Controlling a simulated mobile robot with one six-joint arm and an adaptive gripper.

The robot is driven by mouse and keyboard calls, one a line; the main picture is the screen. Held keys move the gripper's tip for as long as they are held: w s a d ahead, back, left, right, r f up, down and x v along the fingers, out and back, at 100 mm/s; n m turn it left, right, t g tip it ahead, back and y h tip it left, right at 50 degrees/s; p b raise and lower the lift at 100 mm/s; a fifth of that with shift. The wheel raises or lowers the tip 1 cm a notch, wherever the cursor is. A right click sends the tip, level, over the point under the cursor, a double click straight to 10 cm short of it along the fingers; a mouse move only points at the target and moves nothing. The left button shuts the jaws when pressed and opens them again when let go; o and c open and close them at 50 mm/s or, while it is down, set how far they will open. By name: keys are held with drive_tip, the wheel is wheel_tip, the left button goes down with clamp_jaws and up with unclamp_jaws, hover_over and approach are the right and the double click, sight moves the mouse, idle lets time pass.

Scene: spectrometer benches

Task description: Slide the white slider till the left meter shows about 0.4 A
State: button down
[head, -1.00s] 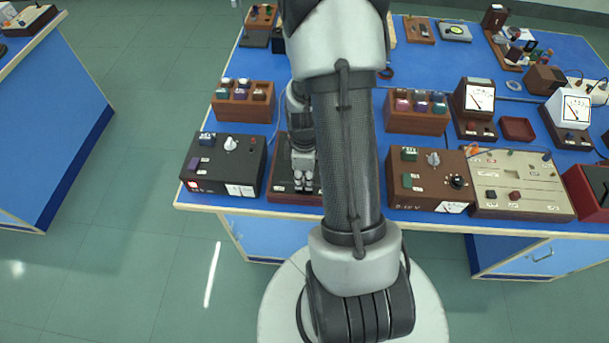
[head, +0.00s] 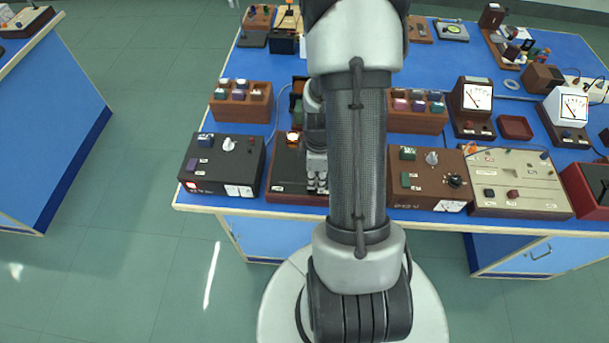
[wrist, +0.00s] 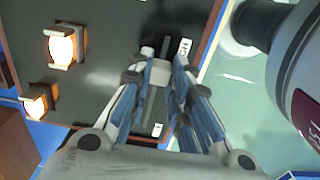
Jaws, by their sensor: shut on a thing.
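My gripper (head: 317,186) points down at the right part of a dark board with a wooden rim (head: 284,182), partly hidden behind my arm. In the wrist view my gripper (wrist: 158,88) is shut on the white slider (wrist: 150,103), of which only a pale strip shows between the fingers. A glowing lamp (head: 293,137) stands at the board's back; the wrist view shows two lit lamps (wrist: 62,46). The left meter, brown with a white dial (head: 478,97), stands at the right; its needle is too small to read. A white meter (head: 574,107) is to its right.
A black supply box (head: 222,164) stands close left of the board, and a brown supply box (head: 428,178) stands to the right. Wooden racks (head: 241,103) stand behind. The table's front edge lies close in front of the board.

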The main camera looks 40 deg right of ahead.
drive_tip(key=shift+s+d, duration=0.45)
drive_tip(key=shift+s, duration=0.05)
drive_tip(key=shift+w, duration=0.1)
drive_tip(key=shift+a, duration=0.1)
drive_tip(key=c, duration=1.5)
unclamp_jaws()
wheel_tip(320, 180, up, 12)
drive_tip(key=shift+r, duration=0.1)
